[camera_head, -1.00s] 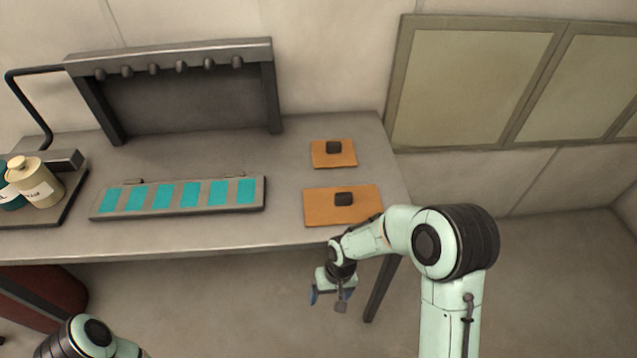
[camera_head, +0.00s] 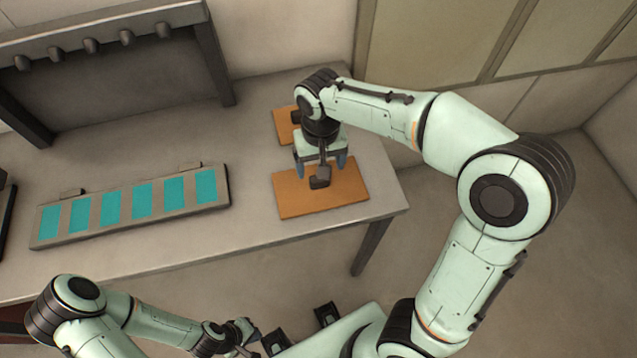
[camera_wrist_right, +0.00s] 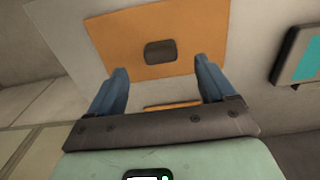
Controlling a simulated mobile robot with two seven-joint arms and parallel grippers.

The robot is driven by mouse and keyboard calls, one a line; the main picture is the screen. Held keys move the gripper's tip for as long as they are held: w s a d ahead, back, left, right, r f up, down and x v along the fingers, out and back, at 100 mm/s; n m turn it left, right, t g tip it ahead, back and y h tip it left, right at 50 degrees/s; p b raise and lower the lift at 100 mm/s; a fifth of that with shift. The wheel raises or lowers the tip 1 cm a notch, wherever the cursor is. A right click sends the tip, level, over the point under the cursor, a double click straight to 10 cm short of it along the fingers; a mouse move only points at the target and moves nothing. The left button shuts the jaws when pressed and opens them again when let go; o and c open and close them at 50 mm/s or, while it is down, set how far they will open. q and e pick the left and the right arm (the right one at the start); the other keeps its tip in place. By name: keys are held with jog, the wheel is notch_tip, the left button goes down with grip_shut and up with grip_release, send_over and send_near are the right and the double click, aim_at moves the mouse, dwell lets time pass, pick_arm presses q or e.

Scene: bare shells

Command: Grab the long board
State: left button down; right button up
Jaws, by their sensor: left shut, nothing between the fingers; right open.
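The larger orange board (camera_head: 345,197) lies flat on the table near its right end, with a dark knob (camera_head: 320,179) on top. My right gripper (camera_head: 320,167) is open and points down over this board. In the right wrist view the knob (camera_wrist_right: 160,52) shows centred between the tips of my open right gripper (camera_wrist_right: 161,76), apart from both fingers. A smaller orange board (camera_head: 284,125) lies behind, partly hidden by my right arm. My left gripper (camera_head: 243,332) is shut and empty, low in front of the table.
A long grey panel with teal squares (camera_head: 218,191) lies on the table left of the orange boards. A dark rack with pegs (camera_head: 213,60) stands at the back left. The table (camera_head: 245,225) is bare between panel and boards. A wall is behind.

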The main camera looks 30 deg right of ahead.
aim_at(319, 182)
jog(key=f, duration=0.7)
jog(key=shift+w+f, duration=0.1)
jog(key=shift+w, duration=0.1)
jog(key=c, duration=1.1)
